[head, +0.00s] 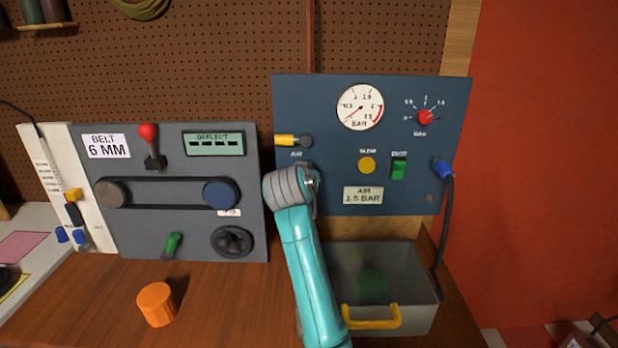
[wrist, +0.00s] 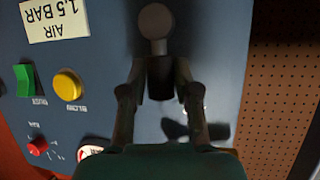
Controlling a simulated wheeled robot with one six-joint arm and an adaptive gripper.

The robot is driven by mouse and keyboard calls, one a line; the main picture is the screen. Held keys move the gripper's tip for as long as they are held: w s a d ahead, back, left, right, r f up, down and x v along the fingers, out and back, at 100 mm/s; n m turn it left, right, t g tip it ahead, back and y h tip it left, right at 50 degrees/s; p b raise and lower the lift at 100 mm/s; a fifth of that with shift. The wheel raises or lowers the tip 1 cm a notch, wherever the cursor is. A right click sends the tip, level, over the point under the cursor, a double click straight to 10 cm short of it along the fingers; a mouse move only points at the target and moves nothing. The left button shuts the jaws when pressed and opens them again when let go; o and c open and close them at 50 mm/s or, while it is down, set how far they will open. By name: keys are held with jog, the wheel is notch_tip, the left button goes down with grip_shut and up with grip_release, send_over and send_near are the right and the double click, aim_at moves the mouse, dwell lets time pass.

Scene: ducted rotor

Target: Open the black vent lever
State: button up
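The black vent lever (wrist: 161,80) shows in the wrist view, upside down, as a dark handle below a grey round end (wrist: 155,20) on the blue panel. My gripper (wrist: 161,75) has one finger on each side of the dark handle, and the fingertips look closed against it. In the head view my teal arm covers the lever, and my gripper's fingers are hidden there. Any label of the lever is hidden too.
The blue panel (head: 330,120) carries a yellow-handled AIR lever (head: 286,140) just above my wrist, a gauge (head: 360,107), a yellow button (head: 367,165) and a green switch (head: 399,169). A grey bin (head: 400,290) stands below. A belt panel (head: 170,235) stands left.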

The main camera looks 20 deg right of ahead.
jog(key=shift+o, duration=1.3)
jog(key=shift+s+r, duration=0.1)
jog(key=v, duration=1.1)
jog(key=shift+s+a, duration=0.25)
jog(key=shift+s, duration=0.05)
